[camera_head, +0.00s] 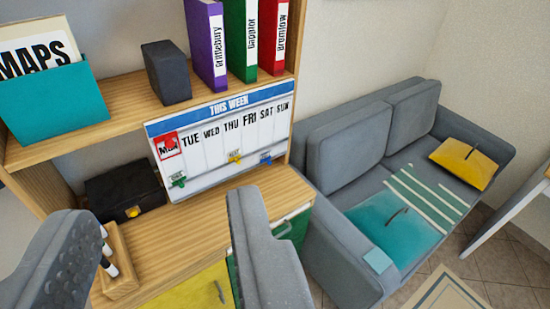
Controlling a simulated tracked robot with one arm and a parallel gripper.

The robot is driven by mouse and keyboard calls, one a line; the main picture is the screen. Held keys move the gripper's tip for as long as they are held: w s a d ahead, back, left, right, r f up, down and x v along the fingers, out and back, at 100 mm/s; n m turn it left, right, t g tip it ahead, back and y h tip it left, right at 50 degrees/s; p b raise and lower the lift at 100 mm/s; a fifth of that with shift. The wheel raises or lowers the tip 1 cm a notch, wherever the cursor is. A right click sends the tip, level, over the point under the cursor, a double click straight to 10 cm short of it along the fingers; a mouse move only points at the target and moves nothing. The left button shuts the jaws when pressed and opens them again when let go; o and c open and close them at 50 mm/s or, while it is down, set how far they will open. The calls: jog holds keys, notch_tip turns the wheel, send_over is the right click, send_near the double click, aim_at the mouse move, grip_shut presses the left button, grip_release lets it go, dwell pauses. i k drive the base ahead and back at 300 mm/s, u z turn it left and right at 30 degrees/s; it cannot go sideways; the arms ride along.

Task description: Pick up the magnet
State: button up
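A white weekly board (210,158) with a blue "THIS WEEK" header stands upright on the wooden unit, in the upper middle of the view. A red square marker (168,145) is on its MON column. Along the lower part are a green clip-like piece (178,181), a yellow one (235,158) and a small blue one (265,160). They look like magnets, but I cannot tell which is meant. My gripper (160,213) is open, its two grey fingers wide apart in the foreground, below and in front of the board.
A wooden pen holder (121,270) with markers stands by the left finger. A black case (125,191) sits left of the board. The shelf (120,108) above bears a teal MAPS box (55,103), a dark speaker-like block (166,72) and binders. A grey sofa (340,245) stands right.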

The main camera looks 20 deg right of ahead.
aim_at(266, 157)
jog(key=i, duration=0.95)
jog(key=u, duration=0.05)
